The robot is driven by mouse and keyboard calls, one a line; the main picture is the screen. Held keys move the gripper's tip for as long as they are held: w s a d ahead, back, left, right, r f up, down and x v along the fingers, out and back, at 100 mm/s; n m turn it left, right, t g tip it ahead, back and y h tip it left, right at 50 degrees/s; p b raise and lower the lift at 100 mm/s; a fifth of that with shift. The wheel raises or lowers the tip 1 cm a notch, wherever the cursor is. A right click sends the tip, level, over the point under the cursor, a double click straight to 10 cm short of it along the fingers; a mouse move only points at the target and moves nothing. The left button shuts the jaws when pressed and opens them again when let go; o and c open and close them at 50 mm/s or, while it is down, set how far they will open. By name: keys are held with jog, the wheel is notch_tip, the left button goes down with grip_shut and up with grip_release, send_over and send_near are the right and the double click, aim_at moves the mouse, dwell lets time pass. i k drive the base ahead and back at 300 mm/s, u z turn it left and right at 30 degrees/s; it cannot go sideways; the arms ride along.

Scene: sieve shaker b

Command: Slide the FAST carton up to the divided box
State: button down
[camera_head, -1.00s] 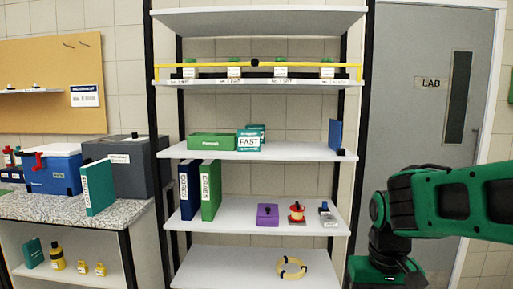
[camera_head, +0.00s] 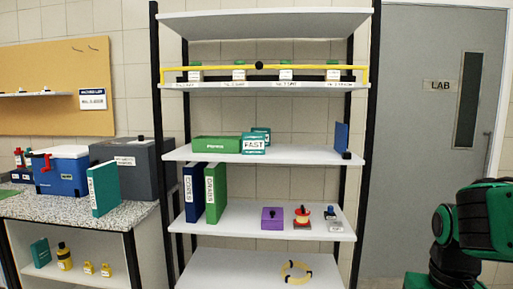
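The FAST carton (camera_head: 254,144) is a small teal box with a white label. It stands near the front of the rack's middle shelf, left of centre. Another teal carton (camera_head: 261,131) shows partly behind the FAST carton. I cannot tell which thing is the divided box; no compartments show. My gripper is out of view; only green and black links of my arm show at the lower right.
The middle shelf (camera_head: 305,154) is bare right of the FAST carton, up to a blue upright item (camera_head: 341,138) at its right end. A yellow bar (camera_head: 210,69) crosses the shelf above. Binders (camera_head: 215,193) stand below. A black post (camera_head: 363,120) bounds the rack's right side.

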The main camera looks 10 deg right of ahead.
aim_at(253, 143)
jog(key=z, duration=0.05)
jog(key=i, duration=1)
jog(key=u, duration=0.05)
